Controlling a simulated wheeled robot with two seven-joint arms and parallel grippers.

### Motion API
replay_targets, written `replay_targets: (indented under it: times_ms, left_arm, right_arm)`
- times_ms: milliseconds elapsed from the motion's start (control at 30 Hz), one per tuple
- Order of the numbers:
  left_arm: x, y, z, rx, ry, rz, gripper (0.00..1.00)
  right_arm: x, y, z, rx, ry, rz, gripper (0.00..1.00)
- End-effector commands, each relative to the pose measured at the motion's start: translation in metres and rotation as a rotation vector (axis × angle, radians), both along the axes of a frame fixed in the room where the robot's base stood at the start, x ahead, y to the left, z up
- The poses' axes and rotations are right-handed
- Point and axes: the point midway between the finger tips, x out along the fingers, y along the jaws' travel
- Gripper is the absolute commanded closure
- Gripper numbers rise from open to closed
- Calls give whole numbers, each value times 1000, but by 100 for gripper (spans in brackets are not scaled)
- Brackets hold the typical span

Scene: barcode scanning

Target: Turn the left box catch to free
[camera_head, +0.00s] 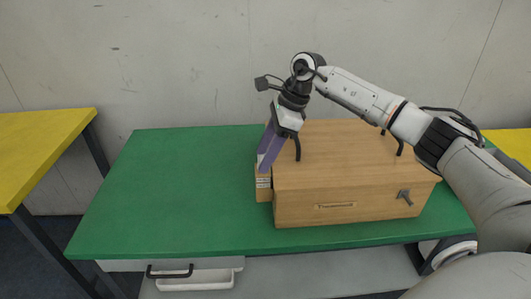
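A light wooden box (300,205) stands on the green table, its front towards me. A dark metal catch (406,197) sits at the right of its front face, tilted. A pale horizontal slot or handle (335,206) is near the middle of the front. My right gripper (288,140) hangs over the box's left end, pointing down, beside a purple block (270,147). A dark curved piece (298,148) shows below the gripper; I cannot tell whether it is a finger or a box part. The finger opening is not clear. My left gripper is not in view.
A small wooden piece with a pale label (263,183) stands against the box's left side. The green table (170,190) is bare on the left. A dark part (400,147) shows on the box top, partly behind my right arm. Yellow tables (40,150) flank the green one.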

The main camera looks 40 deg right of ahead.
Motion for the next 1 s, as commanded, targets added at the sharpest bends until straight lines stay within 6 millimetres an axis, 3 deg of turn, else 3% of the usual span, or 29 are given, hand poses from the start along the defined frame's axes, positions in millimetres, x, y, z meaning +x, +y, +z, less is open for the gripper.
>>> replay_targets:
  times_ms: [267, 700, 1000]
  left_arm:
    - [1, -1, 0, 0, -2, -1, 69]
    - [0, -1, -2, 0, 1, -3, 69]
    - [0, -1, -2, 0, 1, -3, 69]
  right_arm:
    - [-1, -2, 7, 1, -1, -1, 50]
    - [-16, -28, 80, 1, -3, -1, 50]
    - [-21, -34, 95, 0, 0, -1, 50]
